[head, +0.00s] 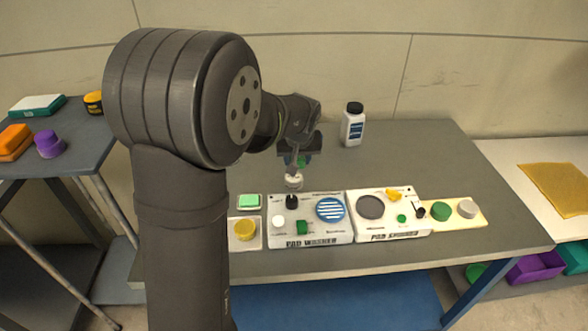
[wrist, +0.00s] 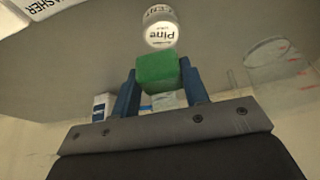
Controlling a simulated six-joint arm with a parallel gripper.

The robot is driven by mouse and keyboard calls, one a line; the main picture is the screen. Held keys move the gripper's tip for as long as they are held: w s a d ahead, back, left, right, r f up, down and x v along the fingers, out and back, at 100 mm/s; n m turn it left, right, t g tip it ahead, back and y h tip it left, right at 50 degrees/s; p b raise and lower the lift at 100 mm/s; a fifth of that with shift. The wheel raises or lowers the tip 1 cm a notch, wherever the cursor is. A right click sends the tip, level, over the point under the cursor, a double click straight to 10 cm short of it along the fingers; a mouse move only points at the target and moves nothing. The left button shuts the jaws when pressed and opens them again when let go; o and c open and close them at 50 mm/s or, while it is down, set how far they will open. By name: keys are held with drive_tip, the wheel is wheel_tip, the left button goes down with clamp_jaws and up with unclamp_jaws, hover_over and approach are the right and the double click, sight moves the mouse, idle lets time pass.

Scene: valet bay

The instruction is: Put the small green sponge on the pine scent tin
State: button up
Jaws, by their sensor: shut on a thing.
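My gripper (head: 299,162) is shut on the small green sponge (wrist: 158,73), which sits between the two blue fingers in the wrist view. In the head view only a bit of the sponge (head: 302,161) shows beneath my gripper. The pine scent tin (wrist: 160,27) is a small round pale tin with "Pine" lettering, just beyond the sponge in the wrist view. In the head view the tin (head: 293,181) stands on the grey table behind the pad washer, just below my gripper. The sponge looks apart from the tin and above it; the exact gap is hard to tell.
The pad washer (head: 310,232) and a second control box (head: 388,224) stand along the table's front. A white bottle (head: 353,128) with a black cap stands at the back. A light green pad (head: 249,201) lies left. The table's right rear is clear.

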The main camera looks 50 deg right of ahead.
sight(294, 178)
drive_tip(key=shift+w+f, duration=0.4)
drive_tip(key=shift+w, duration=0.2)
drive_tip(key=shift+f, duration=1.95)
drive_tip(key=shift+f, duration=0.15)
drive_tip(key=o, duration=0.9)
drive_tip(key=shift+o, duration=0.2)
drive_tip(key=shift+s+a+r, duration=0.1)
drive_tip(key=shift+r, duration=0.5)
drive_tip(key=v, duration=1.1)
